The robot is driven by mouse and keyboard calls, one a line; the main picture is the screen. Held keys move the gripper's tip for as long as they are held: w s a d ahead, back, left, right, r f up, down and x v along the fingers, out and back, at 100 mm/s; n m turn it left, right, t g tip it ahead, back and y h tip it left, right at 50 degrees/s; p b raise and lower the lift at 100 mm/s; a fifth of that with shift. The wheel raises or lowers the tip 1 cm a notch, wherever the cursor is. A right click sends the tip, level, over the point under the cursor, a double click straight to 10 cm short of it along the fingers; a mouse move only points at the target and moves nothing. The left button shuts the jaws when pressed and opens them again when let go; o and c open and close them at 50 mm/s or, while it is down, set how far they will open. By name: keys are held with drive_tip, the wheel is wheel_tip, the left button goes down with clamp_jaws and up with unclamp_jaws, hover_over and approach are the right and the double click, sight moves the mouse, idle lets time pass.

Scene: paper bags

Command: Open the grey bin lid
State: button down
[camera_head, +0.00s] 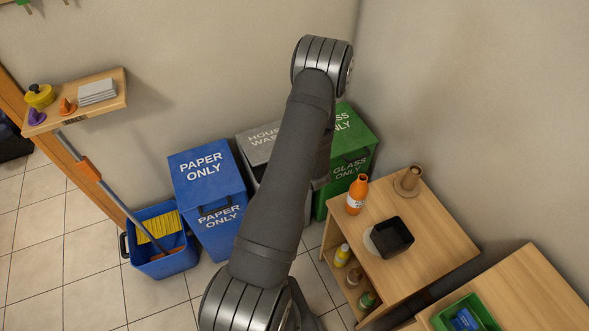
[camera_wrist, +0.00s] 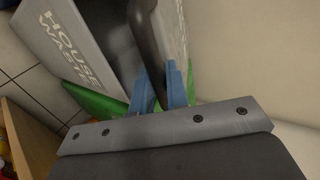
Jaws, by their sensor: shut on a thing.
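The grey bin lid (camera_head: 258,145) lies on the house-waste bin, between the blue and green bins. In the wrist view, the grey panel lettered HOUSE WASTE (camera_wrist: 75,60) is at the upper left. A dark handle (camera_wrist: 147,30) runs down between the blue fingers of my gripper (camera_wrist: 160,92), which is shut on it. In the head view my gripper is hidden behind my arm.
The blue paper bin (camera_head: 207,178) stands close on the left, and the green glass bin (camera_head: 352,140) on the right. A blue mop bucket (camera_head: 175,262) is at the front left. A wooden shelf unit (camera_head: 440,235) holding an orange bottle (camera_head: 357,194) stands right. The wall is close behind.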

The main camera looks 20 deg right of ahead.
drive_tip(key=w+r, duration=1.9)
drive_tip(key=shift+w, duration=0.3)
drive_tip(key=c, duration=1.5)
unclamp_jaws()
drive_tip(key=v, duration=1.7)
drive_tip(key=shift+r, duration=0.35)
drive_tip(key=x, duration=1.7)
drive_tip(key=shift+f, duration=0.4)
